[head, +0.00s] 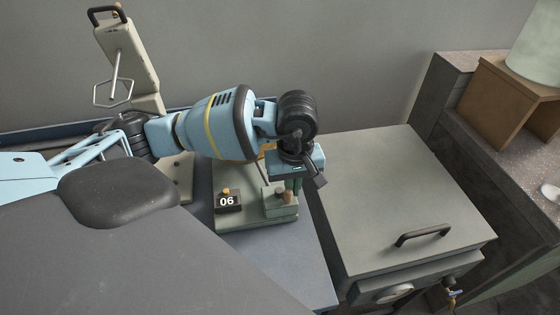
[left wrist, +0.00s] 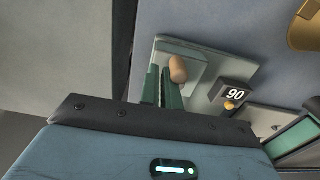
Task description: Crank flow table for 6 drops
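The flow table (head: 250,216) is a green-based device on the bench, with a counter (head: 228,202) reading 06. The counter also shows upside down in the left wrist view (left wrist: 235,93). A tan, rounded crank knob (left wrist: 178,69) stands over a pale plate at the device's edge. My left gripper (head: 292,188) points down at this corner, and my arm hides much of the device. In the left wrist view its green fingers (left wrist: 163,84) have a narrow gap with nothing seen between them. The knob is beside the right-hand finger; contact is unclear. My right gripper is out of view.
A large grey box (head: 395,205) with a black lid handle (head: 422,235) stands right of the device. A pale upright apparatus (head: 128,55) with a wire hook stands behind my left arm. A wooden stand (head: 510,100) is at the far right. Bare bench shows in front of the device.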

